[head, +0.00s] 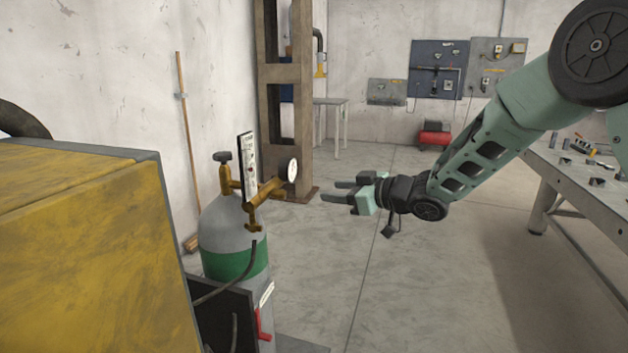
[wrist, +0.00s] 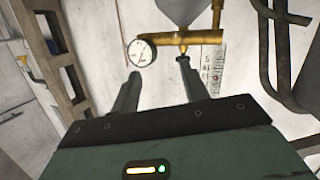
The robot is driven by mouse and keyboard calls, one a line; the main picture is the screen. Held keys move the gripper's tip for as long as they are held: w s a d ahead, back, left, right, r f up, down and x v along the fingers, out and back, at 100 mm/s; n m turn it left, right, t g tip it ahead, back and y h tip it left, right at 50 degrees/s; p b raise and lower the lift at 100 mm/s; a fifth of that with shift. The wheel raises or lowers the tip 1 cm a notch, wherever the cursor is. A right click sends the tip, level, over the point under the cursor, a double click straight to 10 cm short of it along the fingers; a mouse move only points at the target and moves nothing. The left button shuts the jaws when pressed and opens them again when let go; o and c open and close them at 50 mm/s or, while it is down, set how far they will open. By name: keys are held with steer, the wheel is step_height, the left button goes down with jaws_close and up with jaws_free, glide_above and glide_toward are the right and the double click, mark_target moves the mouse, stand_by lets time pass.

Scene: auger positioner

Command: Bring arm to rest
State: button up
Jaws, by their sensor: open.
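My gripper (head: 340,191) is at the end of my green arm, in mid-air in the middle of the head view. Its two dark fingers are apart, point left and hold nothing. To its left stands a gas cylinder (head: 228,238), grey above and green below, with a brass regulator and a round gauge (head: 292,170). A visible gap lies between the fingertips and the gauge. In the wrist view the open fingers of my gripper (wrist: 160,88) point towards the gauge (wrist: 141,53) and the brass fitting (wrist: 200,37).
A yellow machine (head: 85,250) fills the left foreground. A workbench (head: 585,190) with tools stands at the right. A brown steel column (head: 285,130) and a wooden pole (head: 185,140) are behind the cylinder. The floor (head: 420,280) below my arm is clear.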

steer(key=s+d+f+m+g+h, duration=0.1)
steer(key=s+d+g+h, duration=0.1)
steer(key=s, duration=1.2)
steer(key=s+d+f+m+g+h, duration=0.2)
steer(key=s+g+h, duration=0.2)
steer(key=s, duration=1.1)
steer(key=s+d+f+m+g+h+p, duration=0.1)
steer(key=s+h, duration=0.4)
steer(key=s, duration=1)
steer(key=d+g, duration=0.1)
steer(key=g, duration=0.1)
steer(key=shift+d+f+m+g+h, duration=0.15)
steer(key=shift+d+m+g+h, duration=0.15)
steer(key=shift+g, duration=0.1)
stand_by(0.5)
